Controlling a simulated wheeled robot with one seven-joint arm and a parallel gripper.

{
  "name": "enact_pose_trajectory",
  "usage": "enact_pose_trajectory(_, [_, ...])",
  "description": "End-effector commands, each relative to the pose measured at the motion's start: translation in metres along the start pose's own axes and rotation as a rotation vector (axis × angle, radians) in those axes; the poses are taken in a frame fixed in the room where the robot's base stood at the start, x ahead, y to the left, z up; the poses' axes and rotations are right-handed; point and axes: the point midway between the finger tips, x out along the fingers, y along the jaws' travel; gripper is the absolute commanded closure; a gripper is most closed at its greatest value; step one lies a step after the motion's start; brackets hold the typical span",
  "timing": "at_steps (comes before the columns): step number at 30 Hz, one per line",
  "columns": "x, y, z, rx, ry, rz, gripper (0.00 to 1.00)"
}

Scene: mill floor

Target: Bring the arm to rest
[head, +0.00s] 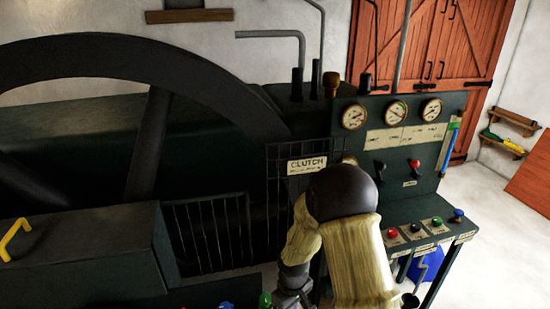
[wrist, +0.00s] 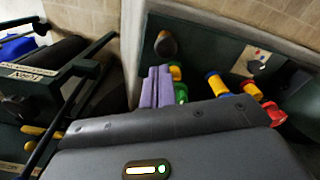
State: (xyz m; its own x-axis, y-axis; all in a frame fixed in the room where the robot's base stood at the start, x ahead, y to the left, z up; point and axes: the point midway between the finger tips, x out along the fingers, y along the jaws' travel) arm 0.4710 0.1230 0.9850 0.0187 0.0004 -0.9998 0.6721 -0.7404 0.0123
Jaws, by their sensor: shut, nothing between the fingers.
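My arm (head: 358,255), pale yellow with a dark rounded joint, stands bent in the lower middle of the head view, in front of the control panel. My gripper (wrist: 158,87) shows in the wrist view as two lavender fingers side by side, shut with nothing between them. Beyond the fingers are a dark surface and colourful spool-like pieces. In the head view the gripper cannot be made out clearly.
A dark machine with a large flywheel (head: 150,120) fills the left. A panel (head: 385,160) with gauges, a red-knobbed lever and several coloured buttons stands beside my arm. A CLUTCH sign (head: 307,164) hangs behind it. Yellow and red spools (wrist: 252,91) lie near the fingers.

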Motion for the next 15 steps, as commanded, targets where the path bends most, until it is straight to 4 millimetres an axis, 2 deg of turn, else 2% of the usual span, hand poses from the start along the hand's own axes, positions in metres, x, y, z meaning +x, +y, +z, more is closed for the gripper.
enact_pose_trajectory(1, [-0.015,0.006,0.007,0.039,0.011,0.01,1.0])
enact_pose_trajectory(6, [-0.064,0.019,0.037,0.187,0.048,0.036,1.0])
enact_pose_trajectory(15, [-0.135,0.025,0.103,0.467,0.123,0.068,1.0])
